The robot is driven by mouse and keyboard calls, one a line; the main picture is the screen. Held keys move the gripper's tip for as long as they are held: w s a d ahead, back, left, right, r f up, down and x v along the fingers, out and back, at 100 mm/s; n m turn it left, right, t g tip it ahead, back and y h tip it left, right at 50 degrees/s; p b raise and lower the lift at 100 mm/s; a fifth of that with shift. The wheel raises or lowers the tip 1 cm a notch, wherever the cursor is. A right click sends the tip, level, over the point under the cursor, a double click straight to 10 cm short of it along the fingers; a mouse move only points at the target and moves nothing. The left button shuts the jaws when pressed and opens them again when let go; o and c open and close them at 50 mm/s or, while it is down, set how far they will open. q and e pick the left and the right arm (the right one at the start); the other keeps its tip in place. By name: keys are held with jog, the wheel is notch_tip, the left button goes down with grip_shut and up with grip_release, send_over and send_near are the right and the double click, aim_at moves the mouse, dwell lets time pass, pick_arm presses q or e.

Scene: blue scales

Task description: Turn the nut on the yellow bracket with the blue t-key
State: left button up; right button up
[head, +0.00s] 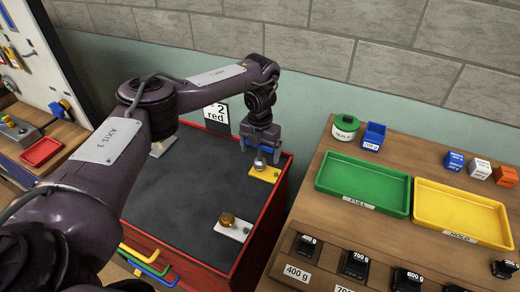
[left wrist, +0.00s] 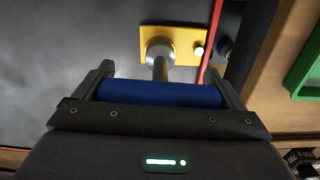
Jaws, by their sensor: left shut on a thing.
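My left gripper (head: 260,142) is shut on the blue handle of the t-key (left wrist: 160,94), which lies crosswise between its fingers. The key's grey shaft runs down to a round metal socket end (left wrist: 159,52) over the yellow bracket (left wrist: 183,33). In the head view the yellow bracket (head: 265,173) lies at the right side of the dark bench top. The socket end covers the nut's place, so the nut is hidden. I cannot tell how far the socket is seated. My right gripper is not in view.
A white plate with a brass-coloured nut (head: 228,219) lies nearer on the dark top (head: 170,195). A red rim (head: 270,210) edges the top. To the right, a wooden table holds green (head: 362,183) and yellow (head: 462,212) trays and black weights. A wall stands behind.

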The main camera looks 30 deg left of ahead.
pick_arm(q)
jog(key=shift+r, duration=0.15)
jog(key=shift+r+p, duration=2.3)
jog(key=shift+r, duration=0.6)
